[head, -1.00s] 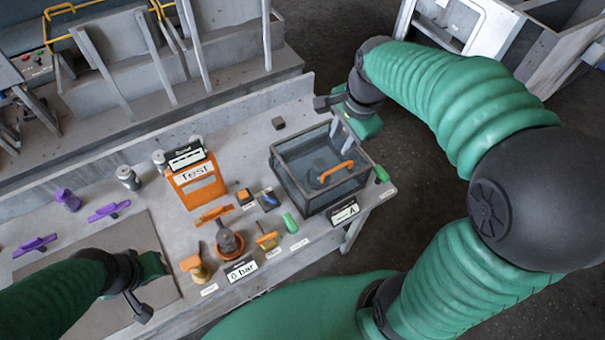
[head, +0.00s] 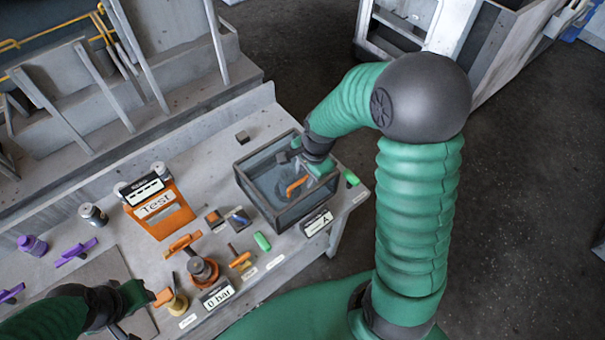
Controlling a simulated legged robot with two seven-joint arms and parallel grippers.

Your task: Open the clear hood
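The clear hood (head: 262,160) is a dark-framed, see-through box at the right end of the bench, and it looks closed. Its orange handle (head: 297,187) shows on the hood. My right gripper (head: 292,158) is over the hood, just behind the handle in the picture. It looks apart from the handle, and its finger opening is too small to tell. My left gripper (head: 128,322) is at the lower left, over the bench mat, far from the hood. Its fingers are partly cut off by the bottom of the view.
A label marked A (head: 318,222) stands at the hood's front. Left of it are an orange Test unit (head: 163,215), an orange-handled valve (head: 202,268), a 0 bar display (head: 218,294) and a green piece (head: 262,241).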

